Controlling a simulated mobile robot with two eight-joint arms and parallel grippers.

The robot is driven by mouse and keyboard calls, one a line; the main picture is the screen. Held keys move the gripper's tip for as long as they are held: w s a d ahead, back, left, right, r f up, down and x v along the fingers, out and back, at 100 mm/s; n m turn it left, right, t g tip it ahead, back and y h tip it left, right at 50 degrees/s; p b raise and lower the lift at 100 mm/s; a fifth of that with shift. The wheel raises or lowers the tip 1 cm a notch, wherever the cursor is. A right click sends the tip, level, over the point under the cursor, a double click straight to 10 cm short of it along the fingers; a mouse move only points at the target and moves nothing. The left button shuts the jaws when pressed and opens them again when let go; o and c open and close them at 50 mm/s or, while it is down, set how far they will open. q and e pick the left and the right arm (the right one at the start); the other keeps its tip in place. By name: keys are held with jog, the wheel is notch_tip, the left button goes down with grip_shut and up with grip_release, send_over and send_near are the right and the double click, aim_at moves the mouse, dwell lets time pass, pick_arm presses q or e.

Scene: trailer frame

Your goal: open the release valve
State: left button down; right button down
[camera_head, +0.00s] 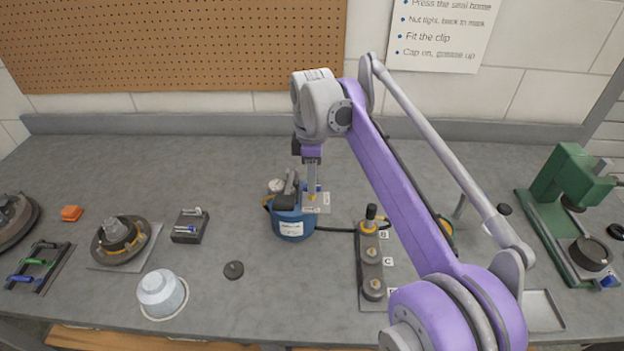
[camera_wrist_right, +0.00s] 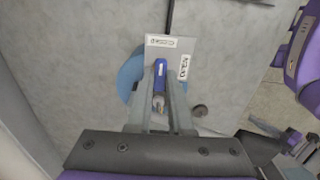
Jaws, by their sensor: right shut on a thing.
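The release valve seems to be the small blue lever (camera_wrist_right: 160,72) on a light labelled plate (camera_wrist_right: 190,48). The plate (camera_head: 322,207) is mounted at the right side of a round blue tank unit (camera_head: 291,228) mid-bench. My right gripper (camera_head: 312,192) points down over the plate. In the right wrist view its fingers (camera_wrist_right: 160,88) stand on either side of the lever and are shut on it. My left gripper is in neither view.
Right of the tank stands a dark block with several knobs (camera_head: 372,276), partly behind my arm. A green press (camera_head: 556,190) stands far right. At left are a hub on a plate (camera_head: 120,240), a white cup (camera_head: 161,293) and a small dark tray (camera_head: 189,227). Bench behind the tank is clear.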

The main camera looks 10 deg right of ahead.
dwell(0.3)
jog(key=m+p, duration=0.2)
jog(key=m, duration=0.1)
jog(key=shift+r, duration=0.15)
jog(key=m+p, duration=0.2)
jog(key=m, duration=0.2)
jog(key=shift+m+p, duration=0.35)
jog(key=shift+m, duration=0.05)
jog(key=m+p, duration=0.1)
jog(key=m, duration=0.4)
jog(key=shift+m+p, duration=0.3)
jog(key=shift+p, duration=0.1)
jog(key=shift+m+p, duration=0.5)
jog(key=shift+m, duration=1.7)
jog(key=c, duration=0.8)
grip_release()
